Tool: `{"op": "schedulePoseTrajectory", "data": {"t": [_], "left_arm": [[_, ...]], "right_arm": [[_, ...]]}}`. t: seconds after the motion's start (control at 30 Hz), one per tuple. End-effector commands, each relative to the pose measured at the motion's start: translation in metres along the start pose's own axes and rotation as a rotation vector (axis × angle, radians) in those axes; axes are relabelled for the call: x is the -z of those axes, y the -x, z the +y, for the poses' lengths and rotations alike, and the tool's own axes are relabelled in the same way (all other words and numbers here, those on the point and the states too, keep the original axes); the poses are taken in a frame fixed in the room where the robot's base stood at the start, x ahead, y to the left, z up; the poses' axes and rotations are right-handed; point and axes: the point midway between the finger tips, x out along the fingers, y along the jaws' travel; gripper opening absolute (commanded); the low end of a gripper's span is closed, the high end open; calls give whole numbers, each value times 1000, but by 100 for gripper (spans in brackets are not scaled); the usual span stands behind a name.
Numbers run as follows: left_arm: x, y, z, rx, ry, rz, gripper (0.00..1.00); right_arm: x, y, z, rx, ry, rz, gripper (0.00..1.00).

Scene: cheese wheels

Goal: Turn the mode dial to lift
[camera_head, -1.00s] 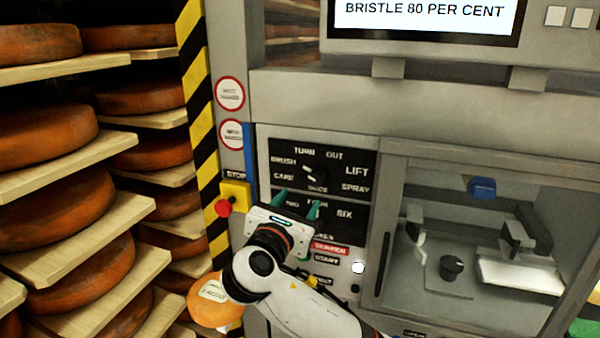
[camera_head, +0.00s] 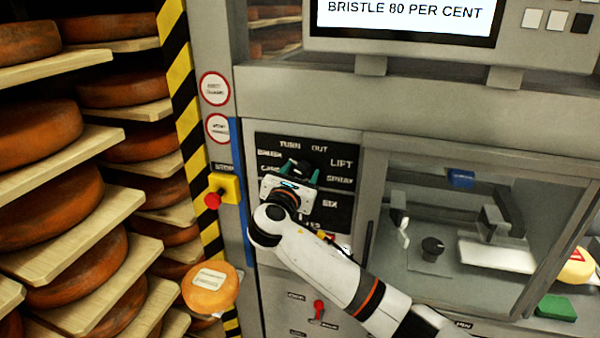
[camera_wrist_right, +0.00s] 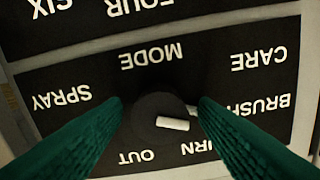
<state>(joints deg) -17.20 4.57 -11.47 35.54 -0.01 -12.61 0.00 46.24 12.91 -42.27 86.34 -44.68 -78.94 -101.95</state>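The mode dial (camera_wrist_right: 150,108) is a dark round knob with a white pointer mark, on a black panel. In the wrist view, which sees the panel upside down, the mark points right, roughly towards BRUSH. SPRAY, OUT, TURN, BRUSH and CARE surround the knob; LIFT is hidden there by a finger, but the LIFT label (camera_head: 341,163) shows in the head view. My right gripper (camera_head: 302,170) is at the dial, its green fingers apart on either side of the knob (camera_wrist_right: 160,106). I cannot tell whether they touch it. My left gripper is out of view.
A second dial's labels (camera_head: 330,203) lie below, partly behind my right arm. A red stop button (camera_head: 213,200) on a yellow box sits left of the panel. A glass-fronted chamber (camera_head: 440,250) is to the right. Cheese shelves (camera_head: 95,235) fill the left.

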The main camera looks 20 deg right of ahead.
Motion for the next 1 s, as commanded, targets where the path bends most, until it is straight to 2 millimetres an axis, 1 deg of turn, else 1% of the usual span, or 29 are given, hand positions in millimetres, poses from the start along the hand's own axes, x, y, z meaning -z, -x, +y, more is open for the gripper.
{"op": "schedulePoseTrajectory", "data": {"t": [0.03,0.2,0.27,0.47,0.67,0.87,1.0], "left_arm": [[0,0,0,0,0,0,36],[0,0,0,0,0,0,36],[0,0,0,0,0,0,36],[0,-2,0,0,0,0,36],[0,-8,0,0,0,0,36],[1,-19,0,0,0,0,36],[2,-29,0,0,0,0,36]], "right_arm": [[0,0,0,0,0,0,46],[0,0,0,0,0,0,18],[0,0,0,0,0,0,10],[0,0,0,0,-13,0,10],[-2,1,0,1,-84,0,10],[-3,1,1,0,-229,-1,10],[-3,1,1,1,-359,0,10]]}}
